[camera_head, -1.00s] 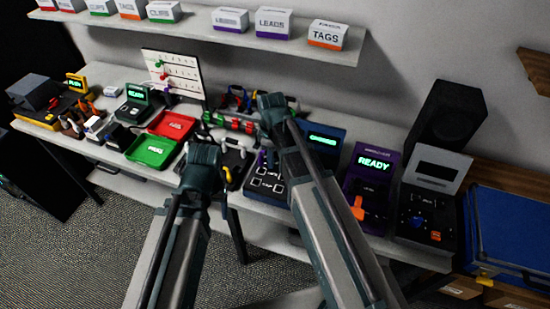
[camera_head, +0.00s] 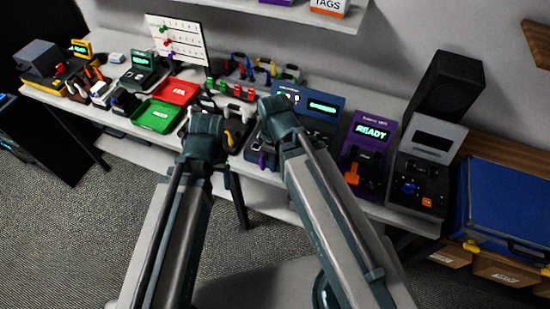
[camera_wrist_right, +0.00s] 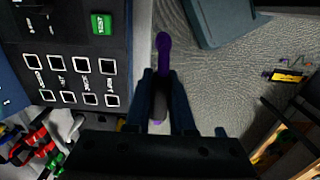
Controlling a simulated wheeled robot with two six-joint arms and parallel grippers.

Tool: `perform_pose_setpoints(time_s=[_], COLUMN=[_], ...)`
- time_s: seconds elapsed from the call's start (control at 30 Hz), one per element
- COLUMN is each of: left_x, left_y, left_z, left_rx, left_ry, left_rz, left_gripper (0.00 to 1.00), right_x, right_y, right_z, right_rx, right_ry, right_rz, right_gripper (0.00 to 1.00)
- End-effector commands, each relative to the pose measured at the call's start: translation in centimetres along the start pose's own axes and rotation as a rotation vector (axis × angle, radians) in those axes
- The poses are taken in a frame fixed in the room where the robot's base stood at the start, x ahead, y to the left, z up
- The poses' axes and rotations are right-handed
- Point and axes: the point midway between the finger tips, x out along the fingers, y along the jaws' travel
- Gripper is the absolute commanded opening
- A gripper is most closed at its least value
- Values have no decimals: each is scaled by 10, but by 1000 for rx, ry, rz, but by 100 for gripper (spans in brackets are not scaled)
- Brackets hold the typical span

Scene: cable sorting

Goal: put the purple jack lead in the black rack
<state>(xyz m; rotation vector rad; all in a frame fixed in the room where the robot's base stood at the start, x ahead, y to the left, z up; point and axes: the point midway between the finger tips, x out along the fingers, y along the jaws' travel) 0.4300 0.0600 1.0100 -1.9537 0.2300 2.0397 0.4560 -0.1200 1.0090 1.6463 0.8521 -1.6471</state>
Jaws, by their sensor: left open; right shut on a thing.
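The purple jack lead (camera_wrist_right: 163,48) is held between the fingers of my right gripper (camera_wrist_right: 161,78) in the right wrist view, its purple end pointing out past the tips, over the floor beside the bench edge. In the head view a purple bit of it (camera_head: 262,160) shows below my right wrist; the fingers are mostly hidden. My left gripper (camera_head: 206,128) is at the bench's front edge, left of the right one, its fingers mostly hidden. A rack with several coloured leads (camera_head: 262,70) stands at the back of the bench; I cannot tell whether it is the black rack.
A dark blue tester with square sockets (camera_wrist_right: 75,72) and a green button is beside my right gripper. Red (camera_head: 177,91) and green (camera_head: 156,116) trays lie to the left. A purple device reading READY (camera_head: 366,140) and a black speaker (camera_head: 443,95) stand to the right.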

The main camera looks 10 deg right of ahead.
Motion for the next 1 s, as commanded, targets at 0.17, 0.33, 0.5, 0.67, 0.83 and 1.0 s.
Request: perform_pose_setpoints(time_s=[0.17,0.33,0.5,0.67,0.83,1.0], left_x=[-5,-15,-25,-31,-30,-28], left_y=[0,-1,-2,-3,-3,-3], left_z=[0,1,1,2,2,2], left_rx=[0,0,0,0,0,0], left_ry=[0,0,0,0,0,0], left_rz=[0,0,0,0,0,0], left_gripper=[74,74,74,74,74,74], right_x=[-5,-15,-25,-31,-30,-28], right_y=[0,0,0,0,0,0], right_z=[0,0,0,0,0,0], right_rx=[0,0,0,0,0,0], right_ry=[0,0,0,0,0,0], right_rz=[0,0,0,0,0,0], right_gripper=[0,0,0,0,0,0])
